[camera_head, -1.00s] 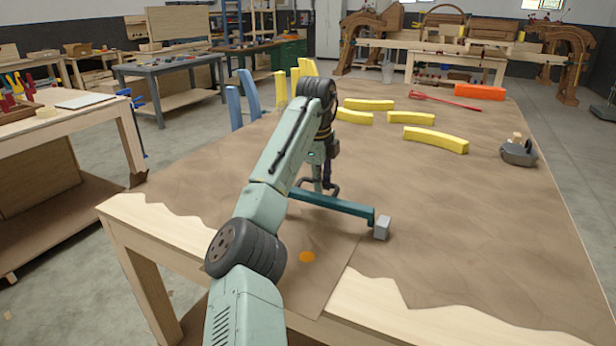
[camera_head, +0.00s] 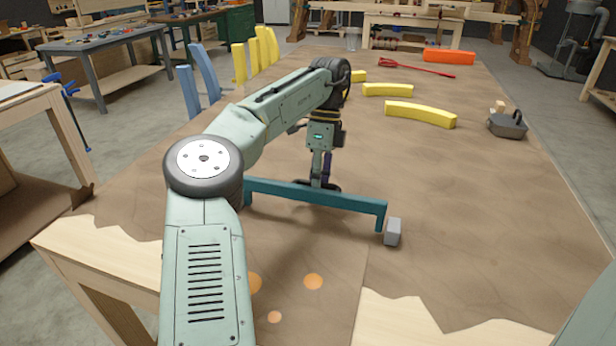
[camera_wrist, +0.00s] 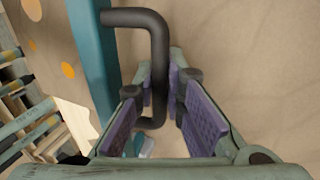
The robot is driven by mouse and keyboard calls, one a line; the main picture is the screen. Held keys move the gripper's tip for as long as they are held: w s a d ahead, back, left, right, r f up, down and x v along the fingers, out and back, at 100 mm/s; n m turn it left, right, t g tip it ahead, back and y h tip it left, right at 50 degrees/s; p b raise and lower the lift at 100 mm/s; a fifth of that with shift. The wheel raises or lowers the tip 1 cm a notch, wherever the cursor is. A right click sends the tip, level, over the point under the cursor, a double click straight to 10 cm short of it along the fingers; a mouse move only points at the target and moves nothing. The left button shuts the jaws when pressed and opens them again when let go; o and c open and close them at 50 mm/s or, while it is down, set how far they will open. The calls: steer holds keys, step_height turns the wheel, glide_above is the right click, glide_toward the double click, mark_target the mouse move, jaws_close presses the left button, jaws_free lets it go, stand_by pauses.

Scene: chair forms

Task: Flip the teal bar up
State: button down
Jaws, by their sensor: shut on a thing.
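The teal bar (camera_head: 318,193) stretches left to right over the brown-covered table, with a short leg turned down at its right end beside a small grey block (camera_head: 393,231). My gripper (camera_head: 322,182) is at the middle of the bar. In the wrist view its purple pads (camera_wrist: 203,112) stand on both sides of the handle, shut on it.
Several yellow curved pieces (camera_head: 420,114), an orange block (camera_head: 449,57), a red tool (camera_head: 415,68) and a dark grey tool (camera_head: 507,125) lie farther back on the table. Blue pieces (camera_head: 204,72) stand at the left edge.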

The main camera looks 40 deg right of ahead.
stand_by(0.4)
steer(key=c, duration=1.7)
jaws_free()
steer(key=shift+o, duration=0.2)
steer(key=shift+w, duration=0.15)
